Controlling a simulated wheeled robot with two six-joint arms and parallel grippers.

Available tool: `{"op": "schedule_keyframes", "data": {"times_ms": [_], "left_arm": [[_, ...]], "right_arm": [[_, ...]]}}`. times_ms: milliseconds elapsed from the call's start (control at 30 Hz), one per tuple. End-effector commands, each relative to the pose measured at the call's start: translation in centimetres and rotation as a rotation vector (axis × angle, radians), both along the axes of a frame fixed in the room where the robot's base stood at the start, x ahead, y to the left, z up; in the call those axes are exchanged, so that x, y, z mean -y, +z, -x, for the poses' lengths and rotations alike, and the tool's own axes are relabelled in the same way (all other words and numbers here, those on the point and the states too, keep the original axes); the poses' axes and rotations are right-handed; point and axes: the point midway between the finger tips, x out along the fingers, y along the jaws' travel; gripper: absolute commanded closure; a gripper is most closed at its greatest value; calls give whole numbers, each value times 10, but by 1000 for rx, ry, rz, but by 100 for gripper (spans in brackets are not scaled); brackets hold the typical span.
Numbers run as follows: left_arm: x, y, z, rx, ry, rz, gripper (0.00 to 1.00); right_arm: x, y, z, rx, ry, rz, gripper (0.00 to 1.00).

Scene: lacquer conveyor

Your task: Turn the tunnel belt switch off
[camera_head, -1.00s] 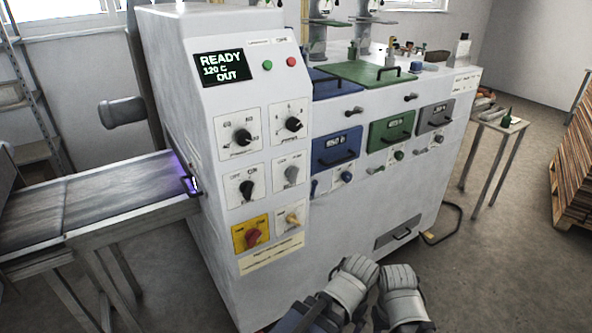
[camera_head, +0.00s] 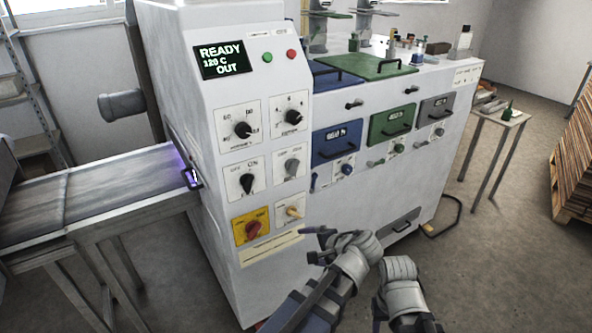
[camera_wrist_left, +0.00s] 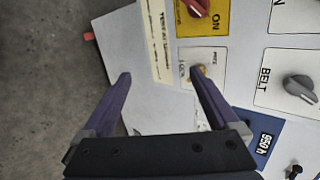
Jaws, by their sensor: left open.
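The grey belt switch (camera_head: 291,172) is on the white machine's front panel, right in the middle row of knobs. It also shows in the left wrist view (camera_wrist_left: 300,88) at the right, beside the word BELT. Its exact setting is too small to read. My left gripper (camera_head: 322,244) is open and empty, below and to the right of the panel, apart from the grey switch. In the left wrist view its two fingers (camera_wrist_left: 160,90) are spread, with the cream knob just past the right finger. My right arm shows at the bottom; its fingers are hidden.
Close to the grey switch are a black switch (camera_head: 247,184), a red knob on a yellow plate (camera_head: 253,229) and a cream knob (camera_head: 293,212). A conveyor (camera_head: 100,188) enters the machine at the left. Handled drawers (camera_head: 337,145) are at the right. Floor is clear in front.

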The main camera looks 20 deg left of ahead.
Motion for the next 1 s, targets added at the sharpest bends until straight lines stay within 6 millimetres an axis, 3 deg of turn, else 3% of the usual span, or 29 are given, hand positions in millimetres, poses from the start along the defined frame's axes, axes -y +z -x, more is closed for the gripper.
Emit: {"op": "schedule_keyframes", "data": {"times_ms": [33,200,400,733,1000], "left_arm": [[-9,19,-19,24,-41,-106,6],[-28,84,-60,69,-167,-459,6],[-28,132,-83,75,-243,-715,6],[-31,144,-91,73,-260,-783,6],[-63,143,-115,72,-257,-782,6]], "right_arm": [[0,1,0,0,0,0,50],[0,2,0,0,0,0,50],[0,2,0,0,0,0,50],[0,2,0,0,0,0,50],[0,2,0,0,0,0,50]]}}
